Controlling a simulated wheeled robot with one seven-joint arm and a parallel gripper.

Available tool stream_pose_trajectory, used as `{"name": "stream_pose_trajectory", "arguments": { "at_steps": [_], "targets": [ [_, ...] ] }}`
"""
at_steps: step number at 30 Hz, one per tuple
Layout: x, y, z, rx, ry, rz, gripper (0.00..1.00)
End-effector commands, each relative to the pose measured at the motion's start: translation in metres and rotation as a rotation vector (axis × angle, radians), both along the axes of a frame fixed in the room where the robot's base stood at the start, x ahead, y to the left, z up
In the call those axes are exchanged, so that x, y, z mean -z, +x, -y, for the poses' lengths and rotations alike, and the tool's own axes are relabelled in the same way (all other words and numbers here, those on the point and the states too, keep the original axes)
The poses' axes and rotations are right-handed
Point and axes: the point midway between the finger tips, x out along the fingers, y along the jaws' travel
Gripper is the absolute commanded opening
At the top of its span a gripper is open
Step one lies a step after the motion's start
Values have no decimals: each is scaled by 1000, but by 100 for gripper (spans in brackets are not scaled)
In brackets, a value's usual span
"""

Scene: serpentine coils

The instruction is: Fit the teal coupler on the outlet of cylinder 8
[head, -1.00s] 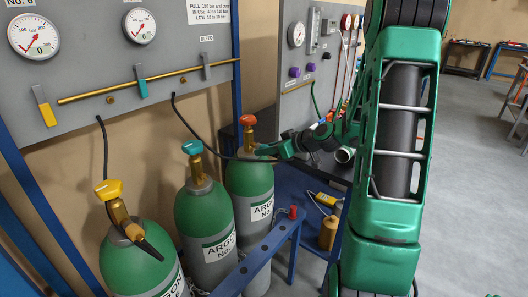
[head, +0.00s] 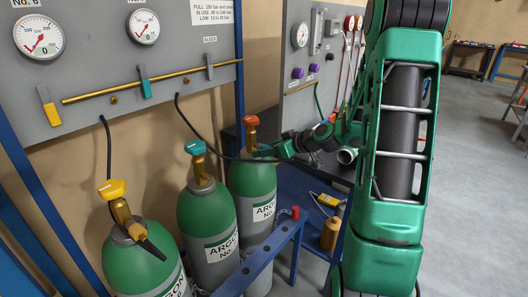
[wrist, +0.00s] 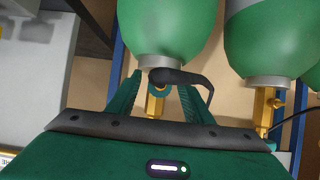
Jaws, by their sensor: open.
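My gripper (wrist: 160,88) is open, its two green fingers on either side of a brass valve (wrist: 155,107) under a green cylinder neck in the wrist view. Between the fingers is a teal ring, seemingly the teal coupler (wrist: 154,91), with a black curved hose end (wrist: 187,76) leading off to the right. The ring is at the valve's outlet; how far it is seated I cannot tell. In the head view my gripper (head: 266,152) is beside the valve of the red-topped cylinder (head: 252,182). Its label number is unreadable, so I cannot confirm it is cylinder 8.
A teal-topped cylinder (head: 207,222) and a yellow-topped one (head: 140,262) stand to its left. The gauge panel (head: 180,65) is behind them, with black hoses hanging down. A blue rack rail (head: 258,258) runs in front. Open floor (head: 475,200) lies at right.

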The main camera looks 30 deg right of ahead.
Motion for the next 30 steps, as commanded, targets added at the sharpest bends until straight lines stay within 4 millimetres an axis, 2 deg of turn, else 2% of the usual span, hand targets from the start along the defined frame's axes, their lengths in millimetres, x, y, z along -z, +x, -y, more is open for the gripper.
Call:
{"name": "stream_pose_trajectory", "arguments": {
  "at_steps": [5,19,24,30],
  "targets": [
    [-6,-10,5,4,-2,1,46],
    [-45,-75,28,2,-1,0,46],
    [-50,-85,31,0,-1,0,46],
    [-51,-87,32,-1,0,0,46]
  ]
}}
